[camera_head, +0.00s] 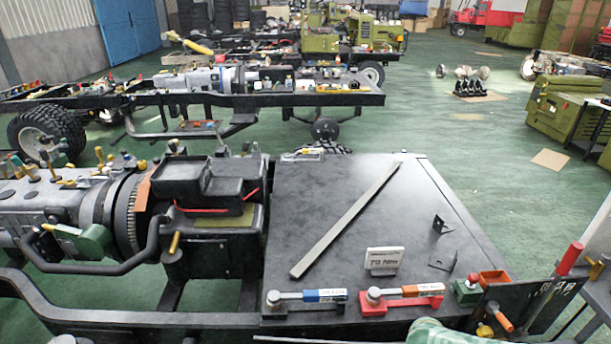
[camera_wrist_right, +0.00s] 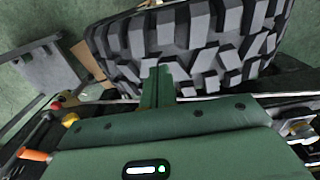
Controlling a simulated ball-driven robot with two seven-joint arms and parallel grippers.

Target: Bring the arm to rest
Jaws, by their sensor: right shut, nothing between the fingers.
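My right gripper (camera_wrist_right: 165,74) shows in the wrist view as a green body with its narrow fingers together and nothing between them. The fingers point at the chunky tread of a dark tire (camera_wrist_right: 205,40); I cannot tell how far off it is. In the head view a green rounded part at the bottom edge, right of centre, looks like part of my right arm; its fingers do not show there. My left gripper is in neither view.
A black plate (camera_head: 330,225) carries a long grey bar (camera_head: 345,220), a blue-marked tool (camera_head: 306,297), a red-marked tool (camera_head: 402,298), a white sign (camera_head: 384,260) and small black brackets (camera_head: 441,225). A tool holder (camera_head: 530,302) stands at its right corner. Green floor lies beyond.

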